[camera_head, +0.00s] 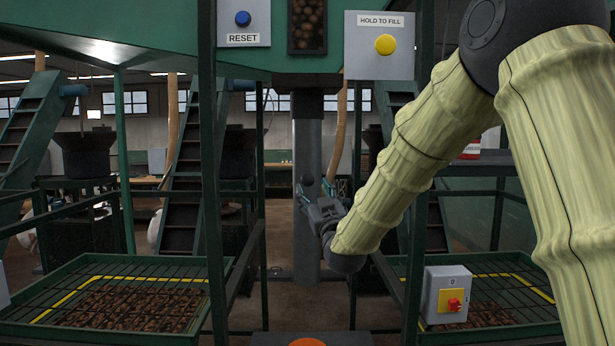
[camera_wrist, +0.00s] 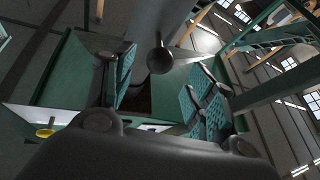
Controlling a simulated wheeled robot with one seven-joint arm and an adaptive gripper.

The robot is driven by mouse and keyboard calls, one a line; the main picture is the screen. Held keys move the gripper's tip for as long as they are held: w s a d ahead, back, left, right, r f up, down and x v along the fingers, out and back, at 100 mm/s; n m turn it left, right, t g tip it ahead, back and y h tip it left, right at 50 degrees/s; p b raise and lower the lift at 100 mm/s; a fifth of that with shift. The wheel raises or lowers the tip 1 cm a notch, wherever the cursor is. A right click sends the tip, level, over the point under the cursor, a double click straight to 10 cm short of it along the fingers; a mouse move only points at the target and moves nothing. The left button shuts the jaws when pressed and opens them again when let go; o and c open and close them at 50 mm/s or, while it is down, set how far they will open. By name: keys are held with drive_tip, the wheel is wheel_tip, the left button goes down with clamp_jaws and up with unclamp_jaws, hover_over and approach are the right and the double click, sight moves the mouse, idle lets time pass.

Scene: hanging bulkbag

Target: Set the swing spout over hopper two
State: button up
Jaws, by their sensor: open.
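The grey swing spout (camera_head: 307,235) hangs straight down from the green machine at the centre of the head view. A black ball knob (camera_head: 307,181) is on its near side. My gripper (camera_head: 315,193) is at the spout beside the knob, its jaws open. In the wrist view the knob (camera_wrist: 160,59) shows between the two teal-padded fingers, with a gap on each side; the spout (camera_wrist: 160,18) is behind it. A grated hopper (camera_head: 45,285) is at lower left and another (camera_head: 525,265) at lower right, partly behind my arm and a switch box. I read no hopper numbers.
Green frame posts (camera_head: 207,170) stand left and right of the spout. A RESET panel (camera_head: 262,22) and a HOLD TO FILL panel (camera_head: 360,58) hang above. The switch box (camera_head: 432,290) with a red knob stands by the right hopper. The space just left of the spout looks clear.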

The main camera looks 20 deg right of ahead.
sight(309, 184)
drive_tip(key=p+x, duration=0.2)
drive_tip(key=x, duration=0.4)
drive_tip(key=shift+w+r+p, duration=0.1)
drive_tip(key=shift+w+p, duration=0.2)
drive_tip(key=shift+p, duration=0.05)
clamp_jaws()
